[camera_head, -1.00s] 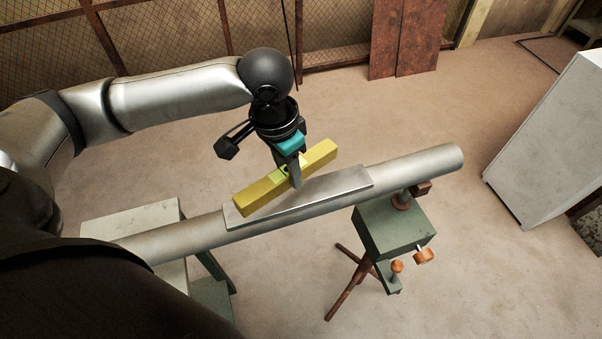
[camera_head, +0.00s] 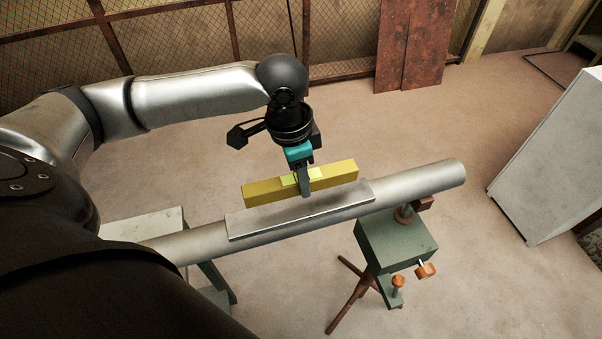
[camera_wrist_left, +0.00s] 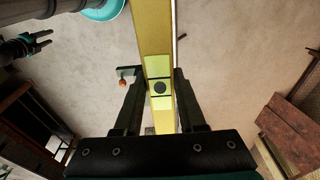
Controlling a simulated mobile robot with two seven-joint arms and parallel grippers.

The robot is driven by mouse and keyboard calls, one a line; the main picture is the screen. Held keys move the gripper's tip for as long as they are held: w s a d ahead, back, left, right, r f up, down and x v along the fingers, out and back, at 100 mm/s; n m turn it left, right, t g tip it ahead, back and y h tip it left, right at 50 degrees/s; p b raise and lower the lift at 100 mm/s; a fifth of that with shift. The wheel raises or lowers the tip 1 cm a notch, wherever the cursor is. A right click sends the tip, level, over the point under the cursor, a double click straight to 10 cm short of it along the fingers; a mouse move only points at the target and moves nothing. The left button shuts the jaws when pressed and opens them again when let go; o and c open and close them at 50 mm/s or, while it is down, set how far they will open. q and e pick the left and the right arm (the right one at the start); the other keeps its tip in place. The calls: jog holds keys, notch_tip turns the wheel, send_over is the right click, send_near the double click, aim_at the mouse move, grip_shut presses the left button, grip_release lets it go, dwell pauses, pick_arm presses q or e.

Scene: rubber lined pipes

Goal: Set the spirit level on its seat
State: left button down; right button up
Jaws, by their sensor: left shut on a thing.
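The yellow spirit level (camera_head: 334,175) is a long bar with a paler vial window at its middle. My left gripper (camera_head: 304,190) is shut on it at the middle, pointing down. In the left wrist view the level (camera_wrist_left: 154,35) runs between the two fingers of my left gripper (camera_wrist_left: 158,90). The seat, a flat grey plate (camera_head: 300,209), lies along the top of the grey pipe (camera_head: 425,177). The level appears just above the plate and nearly in line with it; I cannot tell whether they touch. My right gripper is not in the head view.
A green stand (camera_head: 397,246) with orange knobs holds up the pipe's right end. A pale-topped support (camera_head: 145,226) is under the left part. A white cabinet (camera_head: 555,155) stands at the right. Rusty panels (camera_head: 410,45) lean at the back. Open floor surrounds the pipe.

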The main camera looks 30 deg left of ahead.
aim_at(301, 206)
pick_arm(q)
jog(key=shift+f+b, duration=0.95)
jog(key=shift+f, duration=1.7)
jog(key=shift+p, duration=0.45)
jog(key=shift+f, duration=0.1)
jog(key=shift+f, duration=0.35)
jog(key=shift+c, duration=2.1)
grip_release()
jog(key=r, duration=0.5)
jog(key=s+r, duration=0.1)
jog(key=r, duration=0.4)
jog(key=a+r, duration=0.1)
jog(key=r, duration=0.4)
jog(key=shift+s+a+r+p, duration=0.1)
jog(key=shift+s+p, duration=0.1)
jog(key=shift+p, duration=0.15)
